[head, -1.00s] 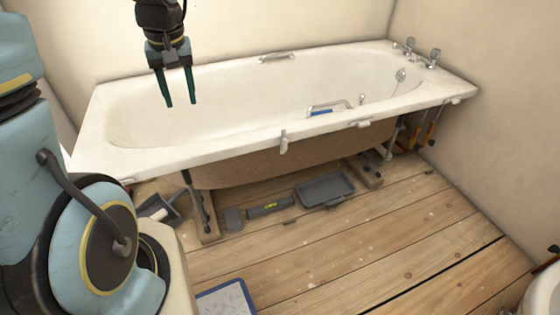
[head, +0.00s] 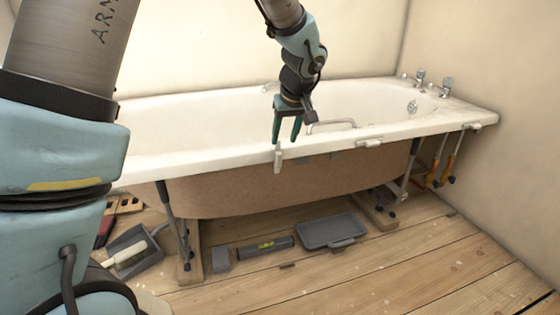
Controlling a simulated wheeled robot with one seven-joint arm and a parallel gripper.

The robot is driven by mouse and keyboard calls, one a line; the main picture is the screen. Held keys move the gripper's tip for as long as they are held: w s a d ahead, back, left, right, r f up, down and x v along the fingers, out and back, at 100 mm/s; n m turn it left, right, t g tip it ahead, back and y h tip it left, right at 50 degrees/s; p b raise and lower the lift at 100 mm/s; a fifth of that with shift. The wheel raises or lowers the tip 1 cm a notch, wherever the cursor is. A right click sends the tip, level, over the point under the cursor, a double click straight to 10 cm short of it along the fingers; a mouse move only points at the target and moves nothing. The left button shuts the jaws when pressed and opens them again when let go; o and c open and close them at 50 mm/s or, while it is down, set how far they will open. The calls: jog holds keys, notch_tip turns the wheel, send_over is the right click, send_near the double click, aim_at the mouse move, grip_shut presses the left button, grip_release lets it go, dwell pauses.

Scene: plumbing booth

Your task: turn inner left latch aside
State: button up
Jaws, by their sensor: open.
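The inner left latch (head: 278,159) is a small pale tab on the front rim of the white bathtub (head: 200,157). It stands upright and hangs down past the rim over the brown underside of the tub. My gripper (head: 286,138) points down with its two green fingers apart and nothing between them. The fingertips are at the front rim, just above the latch in the picture. The left finger is almost in line with the latch's top. I cannot tell whether they touch.
Another latch (head: 369,142) lies flat along the rim to the right, and one more (head: 478,126) is near the right corner. A grey tray (head: 328,231), a level (head: 265,247) and a dustpan (head: 133,250) lie on the floorboards. Open floor lies in front.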

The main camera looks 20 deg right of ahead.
aim_at(280, 154)
jog(key=b+x, duration=0.1)
jog(key=x, duration=0.7)
jog(key=shift+f+b, duration=0.2)
jog(key=shift+b, duration=0.15)
grip_shut()
